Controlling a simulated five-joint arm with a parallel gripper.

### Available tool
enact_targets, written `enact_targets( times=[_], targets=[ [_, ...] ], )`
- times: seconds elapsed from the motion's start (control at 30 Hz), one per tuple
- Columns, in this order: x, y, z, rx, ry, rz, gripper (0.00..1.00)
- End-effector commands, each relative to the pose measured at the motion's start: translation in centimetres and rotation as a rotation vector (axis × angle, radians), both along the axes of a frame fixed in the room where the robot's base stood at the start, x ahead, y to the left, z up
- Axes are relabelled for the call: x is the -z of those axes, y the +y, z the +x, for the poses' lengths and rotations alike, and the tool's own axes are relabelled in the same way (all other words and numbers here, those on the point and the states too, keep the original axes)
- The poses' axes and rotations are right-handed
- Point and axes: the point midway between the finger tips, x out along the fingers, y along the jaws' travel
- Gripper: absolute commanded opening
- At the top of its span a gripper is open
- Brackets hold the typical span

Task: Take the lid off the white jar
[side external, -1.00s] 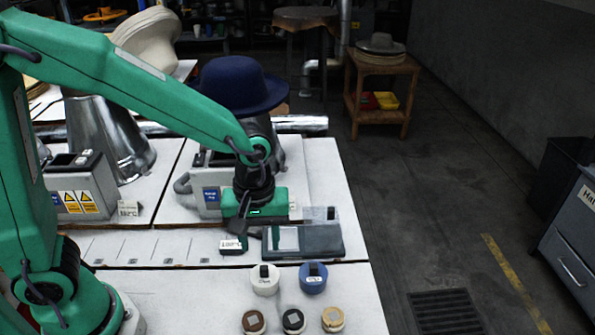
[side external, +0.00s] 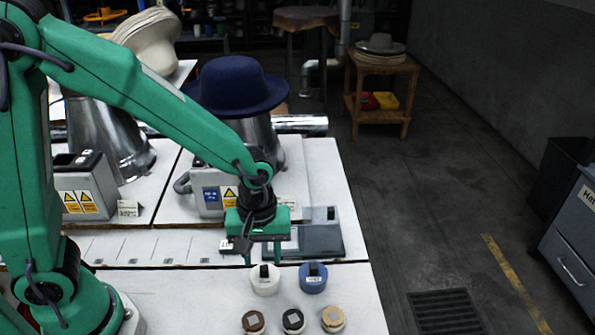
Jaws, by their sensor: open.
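The white jar (side external: 265,285) stands near the front of the white table, with its lid on and a dark block-shaped knob (side external: 264,271) on top. A blue jar (side external: 313,279) of similar shape stands just to its right. My gripper (side external: 263,262) points down above and slightly behind the white jar. Its two green fingers are spread apart, and nothing shows between them. In this view the fingertips end a little above the knob, and I cannot tell the exact gap in depth.
Three small round pots, brown (side external: 254,322), black (side external: 293,321) and tan (side external: 333,319), stand in front of the jars. A grey-green flat device (side external: 318,240) lies behind, to the right of my gripper. A blue hat (side external: 237,87) sits on a metal form farther back.

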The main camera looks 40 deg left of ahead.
Motion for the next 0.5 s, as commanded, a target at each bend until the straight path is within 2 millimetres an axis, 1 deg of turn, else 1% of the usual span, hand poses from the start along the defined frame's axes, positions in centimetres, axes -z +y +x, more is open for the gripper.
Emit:
enact_targets(
  times=[0.1,0.23,0.4,0.5],
  targets=[
    [1.4,-0.1,-0.1,0.000,0.005,0.002,0.42],
    [2.7,-0.1,-0.1,0.000,0.004,0.001,0.42],
    [3.6,-0.1,0.0,0.000,0.001,0.000,0.42],
    [3.7,-0.1,0.0,0.000,0.000,0.000,0.42]
  ],
)
